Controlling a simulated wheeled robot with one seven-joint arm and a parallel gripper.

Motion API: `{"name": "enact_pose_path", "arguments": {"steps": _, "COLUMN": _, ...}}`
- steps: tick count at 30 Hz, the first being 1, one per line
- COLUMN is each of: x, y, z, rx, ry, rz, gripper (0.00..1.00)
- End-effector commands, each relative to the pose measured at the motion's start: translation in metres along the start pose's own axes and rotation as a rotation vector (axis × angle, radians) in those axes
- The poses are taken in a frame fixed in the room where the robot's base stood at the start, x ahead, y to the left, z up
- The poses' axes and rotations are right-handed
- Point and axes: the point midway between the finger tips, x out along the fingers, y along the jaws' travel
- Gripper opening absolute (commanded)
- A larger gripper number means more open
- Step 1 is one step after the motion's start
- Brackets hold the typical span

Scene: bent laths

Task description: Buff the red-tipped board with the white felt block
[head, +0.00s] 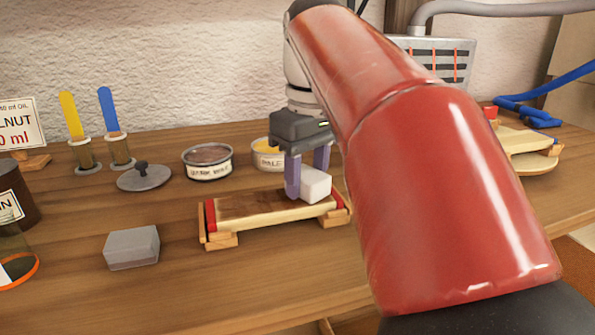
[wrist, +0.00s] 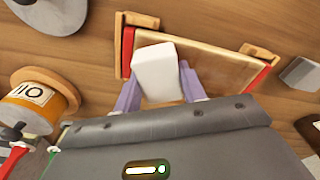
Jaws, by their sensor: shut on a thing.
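The red-tipped board (head: 270,214) lies on small wooden end supports on the bench, with a red band at each end. Its upper face is dark brown over the left and middle and paler at the right in the head view. My gripper (head: 307,180) is shut on the white felt block (head: 318,186) over the board's right end. In the wrist view the felt block (wrist: 158,72) sits between the two purple fingers, over the left end of the board (wrist: 215,70). I cannot tell whether its underside touches the board.
A grey block (head: 132,248) lies front left of the board. Behind are a dark wax tin (head: 208,163), a pale tin (head: 266,156), a grey lid (head: 144,178) and upright yellow and blue sticks. Jars stand far left. Another board (head: 525,142) lies right.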

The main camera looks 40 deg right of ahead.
Motion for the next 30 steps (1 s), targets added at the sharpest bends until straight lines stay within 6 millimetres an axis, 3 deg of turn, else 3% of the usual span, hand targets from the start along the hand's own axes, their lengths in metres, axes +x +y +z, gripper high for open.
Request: {"name": "enact_pose_path", "arguments": {"steps": 30, "x": 0.003, "y": -0.060, "z": -0.029, "rx": -0.003, "ry": -0.001, "rz": 0.000, "gripper": 0.00}}
